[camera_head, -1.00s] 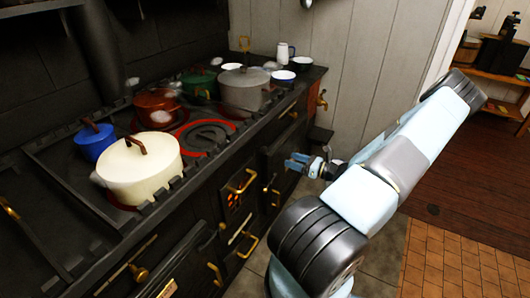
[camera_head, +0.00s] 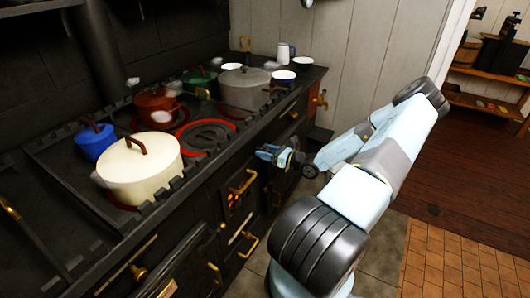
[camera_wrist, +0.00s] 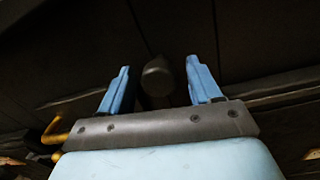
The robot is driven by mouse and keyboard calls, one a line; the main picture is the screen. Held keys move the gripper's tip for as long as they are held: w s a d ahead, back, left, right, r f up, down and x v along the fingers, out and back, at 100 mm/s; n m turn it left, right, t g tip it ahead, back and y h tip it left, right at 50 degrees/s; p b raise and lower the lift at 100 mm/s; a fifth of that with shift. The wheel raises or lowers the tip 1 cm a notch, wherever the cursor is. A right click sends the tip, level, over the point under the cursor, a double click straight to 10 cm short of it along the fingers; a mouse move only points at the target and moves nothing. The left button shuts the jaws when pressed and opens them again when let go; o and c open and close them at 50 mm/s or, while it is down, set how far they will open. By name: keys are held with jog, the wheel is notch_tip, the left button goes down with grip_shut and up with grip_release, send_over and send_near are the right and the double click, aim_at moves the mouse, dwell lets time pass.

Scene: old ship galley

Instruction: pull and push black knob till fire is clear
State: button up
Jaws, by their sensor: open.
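A dark, rounded knob (camera_wrist: 157,77) shows in the wrist view, between and slightly beyond my two blue fingertips. My gripper (camera_wrist: 158,82) is open, with one finger to each side of the knob; I cannot tell whether either finger touches it. In the head view my gripper (camera_head: 264,153) is at the front face of the black stove (camera_head: 212,190), and the knob is hidden there. An orange glow of fire (camera_head: 233,199) shows in a small opening on the stove front, left of and below my gripper.
Tiled floor lies to the right.

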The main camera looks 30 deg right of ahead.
jog(key=shift+w, duration=0.15)
grip_shut()
dwell(0.6)
